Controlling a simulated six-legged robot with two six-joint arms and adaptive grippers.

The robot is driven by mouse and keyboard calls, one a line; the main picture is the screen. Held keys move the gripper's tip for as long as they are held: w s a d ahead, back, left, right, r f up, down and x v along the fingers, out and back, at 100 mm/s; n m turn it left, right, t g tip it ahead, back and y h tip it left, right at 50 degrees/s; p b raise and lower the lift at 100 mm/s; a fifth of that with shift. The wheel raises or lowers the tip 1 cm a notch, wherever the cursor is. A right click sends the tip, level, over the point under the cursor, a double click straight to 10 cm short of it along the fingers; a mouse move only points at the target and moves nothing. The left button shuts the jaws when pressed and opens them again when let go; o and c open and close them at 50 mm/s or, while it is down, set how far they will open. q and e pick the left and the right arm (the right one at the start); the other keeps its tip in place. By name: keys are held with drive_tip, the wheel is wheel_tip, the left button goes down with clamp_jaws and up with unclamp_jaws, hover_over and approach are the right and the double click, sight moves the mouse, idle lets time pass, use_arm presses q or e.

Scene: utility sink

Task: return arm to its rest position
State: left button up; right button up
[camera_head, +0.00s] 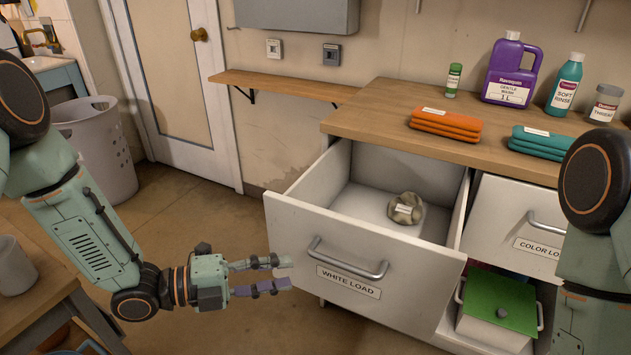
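My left arm comes in from the left, and its gripper (283,274) is open and empty. Its two fingers point right, apart from each other, close to the front of the drawer labelled WHITE LOAD (365,268). I cannot tell whether the fingertips touch the drawer front. The drawer is pulled out, and its metal handle (346,262) lies to the right of the fingertips. A crumpled greyish cloth bundle (405,208) lies inside the drawer. Only an upper part of my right arm shows at the right edge; its gripper is outside the picture.
The wooden counter (385,113) holds folded orange cloths (445,123), folded teal cloths (541,141) and several bottles. The COLOR LOAD drawer (520,220) is at the right, above a green-lidded bin (499,304). A grey basket (98,150) and a side table (35,290) stand left. Floor between is clear.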

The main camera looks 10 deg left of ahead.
use_arm(q)
drive_tip(key=s+a+f+n+y, duration=0.2)
drive_tip(key=f+n+y, duration=0.35)
drive_tip(key=n, duration=0.55)
drive_tip(key=s+a+f+n+y, duration=0.2)
drive_tip(key=a+f+n+y, duration=0.15)
drive_tip(key=f+n, duration=0.5)
drive_tip(key=s+a+f+n+g+y, duration=0.1)
drive_tip(key=s+n+g+y, duration=0.1)
drive_tip(key=s, duration=0.5)
drive_tip(key=s+a+f+n+g+y, duration=0.1)
drive_tip(key=s+f+n+g+y, duration=0.1)
drive_tip(key=s+n, duration=0.2)
drive_tip(key=s+a+f+n+g+y, duration=0.1)
drive_tip(key=s+f+n+g, duration=0.1)
drive_tip(key=s, duration=0.9)
drive_tip(key=shift+a+n+g+y, duration=0.25)
drive_tip(key=shift+n+g+y, duration=0.25)
drive_tip(key=shift+n, duration=0.45)
drive_tip(key=shift+w+d+f, duration=0.1)
drive_tip(key=shift+w, duration=0.05)
